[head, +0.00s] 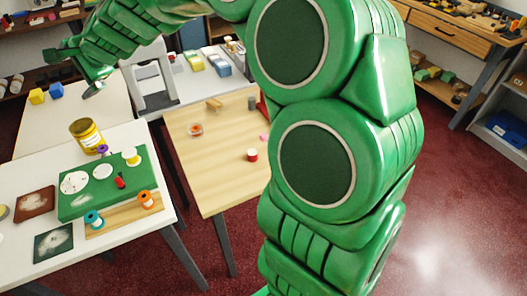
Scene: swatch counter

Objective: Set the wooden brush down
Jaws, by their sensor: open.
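My green arm reaches across the top of the head view, and my gripper (72,65) is at the upper left, over the far end of a white table. The gripper is open, and I see nothing clearly held in it. A small brown wooden piece (214,104) lies on the light wooden table (205,160), well to the right of my gripper. It may be the wooden brush, but it is too small to be sure. A small grey item (95,89) shows just below my gripper; I cannot tell what it is.
A yellow tin (88,135) stands behind a green board (75,195) with discs and spools on the near white table. A red-and-white spool (252,155) stands on the wooden table, whose front is clear.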

